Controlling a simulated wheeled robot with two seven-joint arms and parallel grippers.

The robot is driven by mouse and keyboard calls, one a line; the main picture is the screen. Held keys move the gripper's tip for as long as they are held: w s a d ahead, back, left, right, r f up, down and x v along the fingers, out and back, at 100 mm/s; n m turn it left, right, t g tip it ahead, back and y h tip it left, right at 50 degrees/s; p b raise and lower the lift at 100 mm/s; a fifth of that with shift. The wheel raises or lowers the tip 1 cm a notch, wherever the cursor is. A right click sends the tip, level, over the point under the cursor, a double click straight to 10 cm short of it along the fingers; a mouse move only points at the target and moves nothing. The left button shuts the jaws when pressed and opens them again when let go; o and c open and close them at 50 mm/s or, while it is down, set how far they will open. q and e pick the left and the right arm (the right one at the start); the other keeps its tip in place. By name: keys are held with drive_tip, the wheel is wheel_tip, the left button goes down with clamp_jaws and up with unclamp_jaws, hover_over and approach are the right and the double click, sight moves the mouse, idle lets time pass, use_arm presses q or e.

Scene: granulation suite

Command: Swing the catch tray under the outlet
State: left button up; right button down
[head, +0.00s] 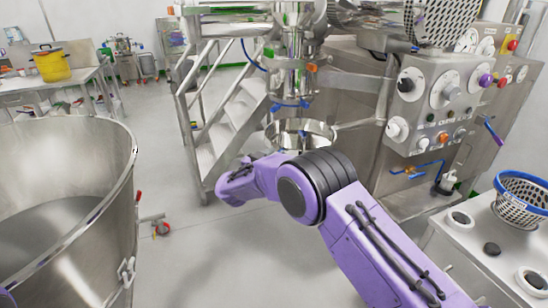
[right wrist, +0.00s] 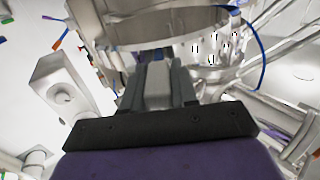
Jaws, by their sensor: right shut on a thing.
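The catch tray (head: 316,130) is a round, shallow steel pan at the end of a metal swing arm (head: 366,122) that comes from the machine on the right. The outlet (head: 291,80), a steel column with blue clamps at its lower end, hangs above the tray. From the head view the tray looks below it and slightly right; exact alignment cannot be judged. In the right wrist view, my right gripper (right wrist: 157,84) is shut on a grey handle piece below the tray's curved wall (right wrist: 160,27). In the head view my purple right arm hides the grip. My left gripper is not in view.
A large steel bowl (head: 128,165) stands at the left. White steps (head: 215,135) rise behind the tray. The machine's control panel (head: 450,95) is at the right, above a white counter with a blue-rimmed basket (head: 522,200). Grey floor lies open between.

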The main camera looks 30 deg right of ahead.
drive_tip(key=shift+d+r, duration=0.15)
drive_tip(key=c, duration=1)
unclamp_jaws()
drive_tip(key=shift+o, duration=0.2)
drive_tip(key=shift+s+a, duration=0.1)
drive_tip(key=shift+a, duration=0.2)
drive_tip(key=b+v, duration=0.2)
drive_tip(key=v, duration=0.8)
drive_tip(key=shift+d, duration=0.1)
